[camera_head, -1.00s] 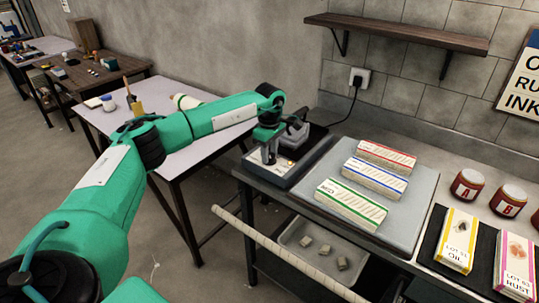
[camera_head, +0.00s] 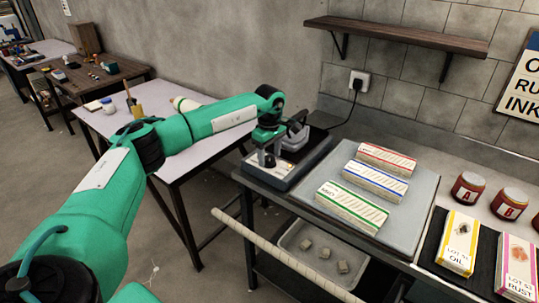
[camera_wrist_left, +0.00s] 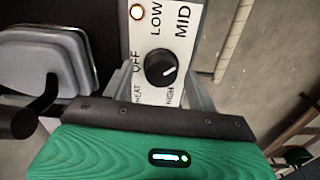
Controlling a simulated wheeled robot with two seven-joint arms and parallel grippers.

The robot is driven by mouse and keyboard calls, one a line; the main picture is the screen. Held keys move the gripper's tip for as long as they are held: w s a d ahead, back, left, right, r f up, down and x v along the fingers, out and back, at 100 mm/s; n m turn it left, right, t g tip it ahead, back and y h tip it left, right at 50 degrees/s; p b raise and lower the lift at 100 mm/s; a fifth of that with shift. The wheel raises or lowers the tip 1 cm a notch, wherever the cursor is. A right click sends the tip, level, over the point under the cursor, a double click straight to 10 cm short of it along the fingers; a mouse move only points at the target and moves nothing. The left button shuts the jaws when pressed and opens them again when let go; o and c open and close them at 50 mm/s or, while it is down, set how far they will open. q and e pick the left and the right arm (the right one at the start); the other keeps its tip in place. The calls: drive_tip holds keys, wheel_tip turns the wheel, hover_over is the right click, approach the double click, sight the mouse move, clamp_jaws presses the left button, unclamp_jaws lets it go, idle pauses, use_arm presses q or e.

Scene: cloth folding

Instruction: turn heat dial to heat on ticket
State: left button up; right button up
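The heat dial (camera_wrist_left: 160,68) is a round black knob with a white pointer line, on a white panel marked OFF, LOW, MID, HIGH and HEAT in the left wrist view. Its pointer aims to picture right, between the MID and HIGH labels. My left gripper (camera_wrist_left: 160,85) has its grey fingers apart on either side of the dial, with gaps showing. In the head view the left gripper (camera_head: 265,160) is over the front left of the dark heating device (camera_head: 312,152) and hides the dial. I cannot make out a ticket. My right gripper is out of view.
A grey pad (camera_head: 408,222) with several striped boxes lies right of the device. Red jars (camera_head: 468,188) and lot boxes stand farther right. A tray (camera_head: 300,262) sits below; a wooden shelf (camera_head: 400,35) hangs above.

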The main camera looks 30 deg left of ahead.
sight(270, 158)
use_arm(q)
wheel_tip(270, 158, up, 14)
drive_tip(key=b, duration=0.1)
drive_tip(key=shift+f+b, duration=0.15)
drive_tip(key=shift+b, duration=0.25)
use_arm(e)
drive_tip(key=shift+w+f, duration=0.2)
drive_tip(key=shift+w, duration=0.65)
